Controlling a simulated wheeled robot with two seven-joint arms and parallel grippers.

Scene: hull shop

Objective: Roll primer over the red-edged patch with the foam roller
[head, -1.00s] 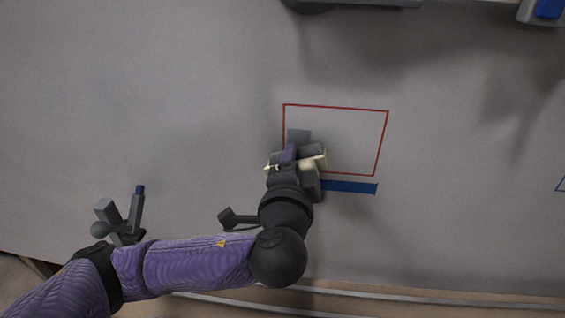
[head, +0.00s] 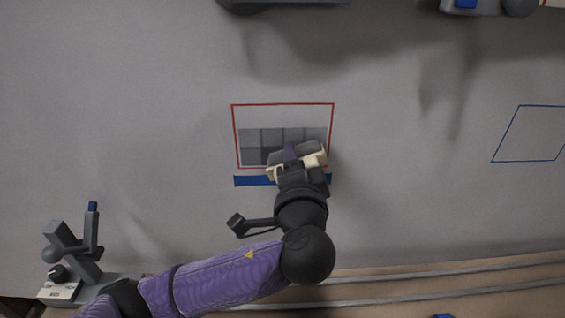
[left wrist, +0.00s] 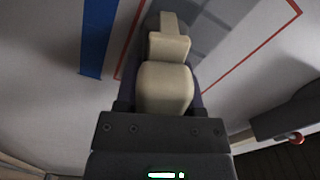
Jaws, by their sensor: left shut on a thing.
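The red-edged patch (head: 283,116) is a red outline on the grey hull wall in the middle of the head view. A band of darker grey squares (head: 262,140) covers its lower part, while the strip along its top is plain hull grey. My left gripper (head: 298,163) is at the patch's lower right and is shut on the foam roller, whose grey head (head: 312,147) shows just beyond the fingers. In the left wrist view the pale fingers (left wrist: 165,88) hide most of the roller. I cannot tell whether the roller touches the wall. My right gripper is not in view.
A blue strip (head: 252,181) runs just below the patch. A blue outline (head: 526,161) is on the wall to the right. A grey blue-tipped fixture (head: 90,235) stands at lower left. Pale rails (head: 400,297) run along the bottom. The wall around the patch is clear.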

